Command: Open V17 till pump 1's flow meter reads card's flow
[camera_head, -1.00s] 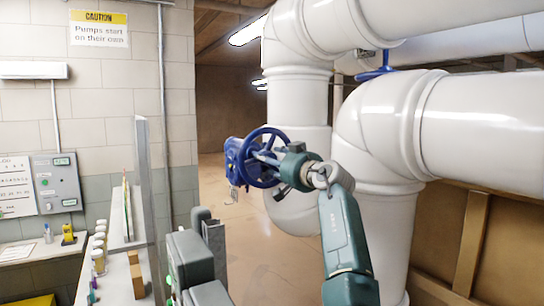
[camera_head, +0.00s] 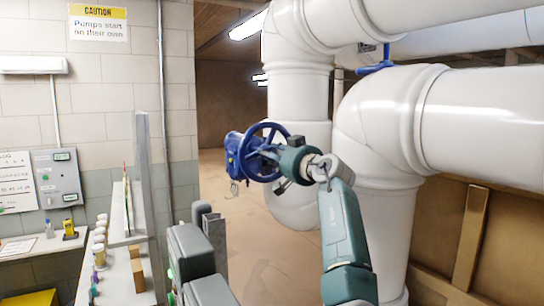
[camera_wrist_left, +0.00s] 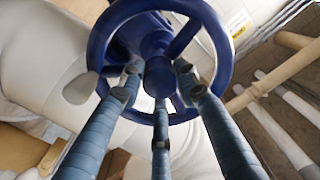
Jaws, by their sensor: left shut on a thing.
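A blue handwheel (camera_head: 262,126) on a blue valve body (camera_head: 233,150) stands in the middle of the head view; no V17 label is readable. It also fills the top of the left wrist view (camera_wrist_left: 222,50), with a grey knob (camera_wrist_left: 80,88) at its rim. My left gripper (camera_head: 272,157) reaches the wheel from the right. In the left wrist view its three fingers (camera_wrist_left: 158,88) close around the hub, between the spokes. My right gripper is not in view. A grey wall box (camera_head: 58,178) has small greenish displays too small to read. I cannot identify the card or flow meter.
Large white pipes (camera_head: 480,120) fill the right side, with another blue handwheel (camera_head: 377,65) higher up. A shelf with several jars (camera_head: 100,240) is at lower left. A white sheet (camera_head: 15,183) hangs beside the grey box. Floor behind the valve is clear.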

